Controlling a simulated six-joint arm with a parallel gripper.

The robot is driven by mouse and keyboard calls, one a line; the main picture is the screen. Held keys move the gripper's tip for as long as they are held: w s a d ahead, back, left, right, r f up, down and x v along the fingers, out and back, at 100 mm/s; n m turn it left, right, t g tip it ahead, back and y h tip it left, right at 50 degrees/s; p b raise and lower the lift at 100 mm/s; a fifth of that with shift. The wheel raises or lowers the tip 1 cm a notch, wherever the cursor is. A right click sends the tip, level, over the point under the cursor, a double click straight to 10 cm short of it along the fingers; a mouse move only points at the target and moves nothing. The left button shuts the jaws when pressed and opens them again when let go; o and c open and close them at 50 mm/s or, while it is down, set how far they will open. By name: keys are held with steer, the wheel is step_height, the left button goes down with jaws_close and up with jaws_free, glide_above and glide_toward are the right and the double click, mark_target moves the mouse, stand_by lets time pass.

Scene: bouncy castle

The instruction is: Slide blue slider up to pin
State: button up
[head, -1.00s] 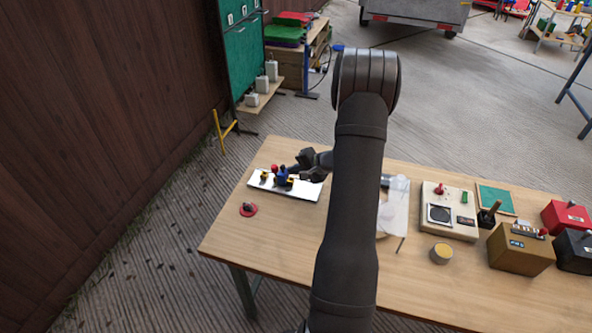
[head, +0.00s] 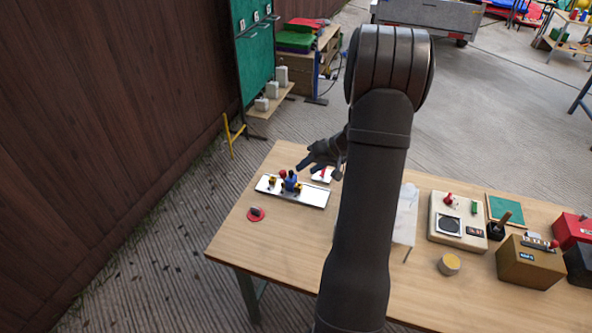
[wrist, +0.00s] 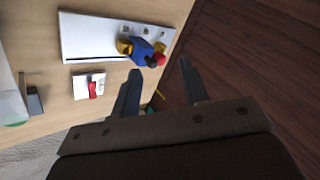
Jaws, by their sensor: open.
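The blue slider (head: 291,184) stands near the middle of a white board (head: 314,197) on the table. A red knob (head: 283,174) and yellow blocks (head: 272,182) sit close around it. In the wrist view the blue slider (wrist: 143,50) is near one end of the visible white board (wrist: 85,38), with the red knob (wrist: 160,59) beside it. I cannot tell which part is the pin. My gripper (head: 312,167) is open and empty, above and behind the board in the head view. In the wrist view its fingertips (wrist: 160,69) point toward the slider, apart from it.
A small white plate with a red part (head: 323,175) lies behind the board, near my gripper. A red disc (head: 256,214) lies in front. A beige box (head: 457,222), a yellow-topped cylinder (head: 449,264) and a brown box (head: 525,262) stand to the right.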

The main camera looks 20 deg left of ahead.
steer(key=a+r+n+h, duration=0.4)
steer(key=r+n, duration=0.1)
steer(key=n, duration=0.5)
steer(key=n+t+h, duration=0.2)
steer(key=n+h, duration=0.1)
steer(key=n, duration=0.5)
glide_toward(291, 171)
steer(key=f, duration=0.5)
steer(key=w+f, duration=0.1)
steer(key=f, duration=0.2)
steer(key=shift+a+f, duration=0.25)
steer(key=shift+f, duration=0.1)
jaws_close()
